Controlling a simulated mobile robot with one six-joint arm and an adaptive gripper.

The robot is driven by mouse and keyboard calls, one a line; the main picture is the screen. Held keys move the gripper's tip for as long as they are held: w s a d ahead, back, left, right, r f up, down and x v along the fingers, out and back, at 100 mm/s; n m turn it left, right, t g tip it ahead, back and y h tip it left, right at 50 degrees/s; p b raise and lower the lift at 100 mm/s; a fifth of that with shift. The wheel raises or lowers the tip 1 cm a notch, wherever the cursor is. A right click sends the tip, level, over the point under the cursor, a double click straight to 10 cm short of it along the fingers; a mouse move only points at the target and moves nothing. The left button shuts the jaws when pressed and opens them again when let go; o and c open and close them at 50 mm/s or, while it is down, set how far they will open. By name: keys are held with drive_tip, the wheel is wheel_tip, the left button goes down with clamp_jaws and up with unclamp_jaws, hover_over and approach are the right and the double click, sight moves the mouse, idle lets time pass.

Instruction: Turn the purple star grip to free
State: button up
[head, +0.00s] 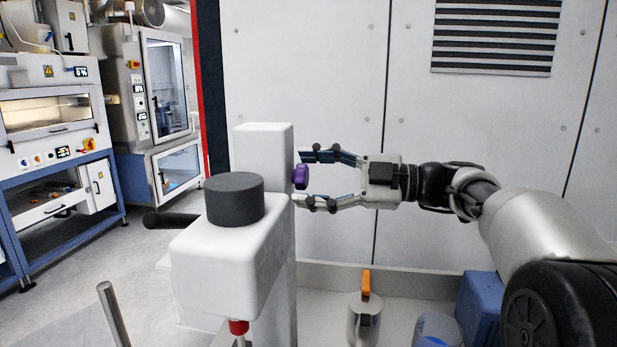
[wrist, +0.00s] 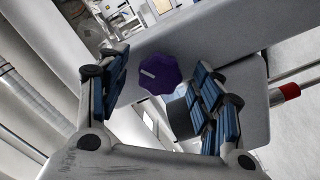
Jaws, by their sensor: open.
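The purple star grip (head: 300,176) sits on the right side of a white upright housing (head: 262,150). In the wrist view the grip (wrist: 159,74) shows its lobed face with a pale bar mark, tilted in the picture. My gripper (head: 306,180) comes from the right, with one finger above and one below the grip. The fingers are spread and stand apart from it in the wrist view (wrist: 160,90), with the grip between and just beyond them. I cannot read any free or locked label.
A white block with a dark round cap (head: 235,199) stands in front of the housing. A black handle (head: 170,220) sticks out left. A metal can with an orange handle (head: 364,312) and a blue box (head: 480,305) stand below my arm. A panelled wall is behind.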

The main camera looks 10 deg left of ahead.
drive_tip(key=shift+d, duration=0.1)
drive_tip(key=d, duration=0.5)
drive_tip(key=shift+w+d, duration=0.15)
drive_tip(key=shift+d, duration=0.25)
drive_tip(key=shift+c, duration=0.5)
